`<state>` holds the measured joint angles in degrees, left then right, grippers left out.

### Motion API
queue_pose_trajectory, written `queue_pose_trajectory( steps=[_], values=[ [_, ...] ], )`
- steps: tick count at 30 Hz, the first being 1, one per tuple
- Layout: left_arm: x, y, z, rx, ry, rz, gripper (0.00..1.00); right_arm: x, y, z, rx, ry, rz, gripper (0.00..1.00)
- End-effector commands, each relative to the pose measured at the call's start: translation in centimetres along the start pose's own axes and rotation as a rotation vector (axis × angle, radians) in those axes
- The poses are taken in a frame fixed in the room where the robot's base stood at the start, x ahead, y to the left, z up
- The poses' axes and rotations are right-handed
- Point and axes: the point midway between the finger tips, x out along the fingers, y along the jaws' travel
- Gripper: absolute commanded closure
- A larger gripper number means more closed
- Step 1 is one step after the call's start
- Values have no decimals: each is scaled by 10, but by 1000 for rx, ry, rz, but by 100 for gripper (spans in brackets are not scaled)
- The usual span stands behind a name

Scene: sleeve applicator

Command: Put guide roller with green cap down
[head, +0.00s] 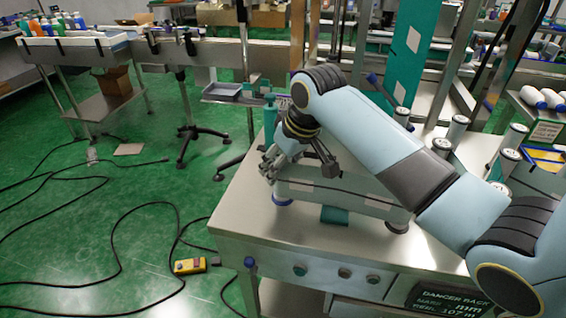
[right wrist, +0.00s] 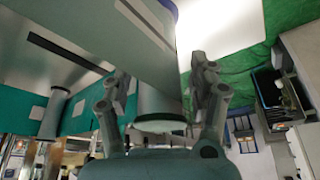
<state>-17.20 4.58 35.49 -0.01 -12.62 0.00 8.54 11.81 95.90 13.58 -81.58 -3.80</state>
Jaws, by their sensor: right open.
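My right gripper (head: 285,168) is at the left end of the steel bench, low over its top. Its two fingers are spread in the right wrist view (right wrist: 162,105). A pale grey roller with a green-rimmed end cap (right wrist: 160,124) shows between the fingers there, with gaps on both sides. I cannot tell whether it rests on a surface. In the head view the gripper covers that spot, so I cannot make out this roller clearly. A teal upright post (head: 270,118) stands just behind the gripper. My left gripper is not in view.
A grey plate (head: 335,192) stands close beside the gripper, with a blue-ringed roller foot (head: 282,199) at its left end. Several white-topped rollers (head: 458,127) stand at the right. Bare bench top (head: 245,215) lies at the front left. A yellow pendant (head: 189,266) lies on the floor.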

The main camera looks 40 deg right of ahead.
Motion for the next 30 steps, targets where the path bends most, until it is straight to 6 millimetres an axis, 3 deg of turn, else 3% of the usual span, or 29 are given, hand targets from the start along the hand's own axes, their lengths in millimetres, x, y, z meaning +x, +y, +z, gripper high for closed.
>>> queue_pose_trajectory(
  steps=[5,19,24,30],
  values=[
    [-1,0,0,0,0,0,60,-12,1,-1,0,2,2,40],
    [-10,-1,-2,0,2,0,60,-107,1,-2,-1,3,2,40],
    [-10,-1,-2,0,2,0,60,-120,0,-1,0,1,0,40],
    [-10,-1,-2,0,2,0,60,-121,0,-1,0,0,0,40]
  ],
)
